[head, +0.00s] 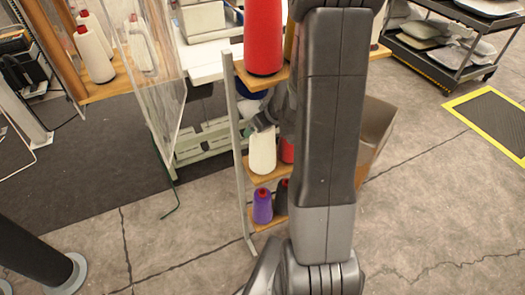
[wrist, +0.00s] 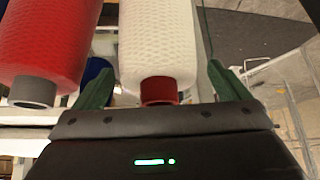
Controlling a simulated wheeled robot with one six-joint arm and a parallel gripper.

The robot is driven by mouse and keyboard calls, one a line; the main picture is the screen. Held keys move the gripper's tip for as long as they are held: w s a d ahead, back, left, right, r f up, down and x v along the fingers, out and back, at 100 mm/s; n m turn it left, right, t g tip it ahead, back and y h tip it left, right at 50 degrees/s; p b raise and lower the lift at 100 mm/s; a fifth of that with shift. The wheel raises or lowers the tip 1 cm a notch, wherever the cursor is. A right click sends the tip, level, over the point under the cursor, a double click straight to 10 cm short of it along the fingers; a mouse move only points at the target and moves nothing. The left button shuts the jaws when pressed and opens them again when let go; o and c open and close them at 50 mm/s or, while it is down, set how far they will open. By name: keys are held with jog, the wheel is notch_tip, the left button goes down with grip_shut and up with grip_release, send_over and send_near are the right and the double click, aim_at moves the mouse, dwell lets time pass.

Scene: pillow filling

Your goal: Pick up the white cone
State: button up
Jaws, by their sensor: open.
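The two green fingers are spread wide, one on each side of the cone's tip end. Whether they touch it cannot be told. In the head view my gripper (head: 263,122) is just above the white cone, mostly hidden by my arm.
A red cone (wrist: 50,45) with a grey tip stands close beside the white one. A large red cone (head: 263,35) stands on the shelf above; a purple cone (head: 262,206) is below. The rack's pale upright post (head: 236,150) is close on the left. A clear panel (head: 150,75) stands further left.

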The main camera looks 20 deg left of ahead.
jog(key=b+x, duration=0.1)
jog(key=x, duration=0.1)
jog(key=shift+w+a+f, duration=0.15)
jog(key=shift+f, duration=0.2)
jog(key=c, duration=2)
jog(key=shift+r, duration=0.1)
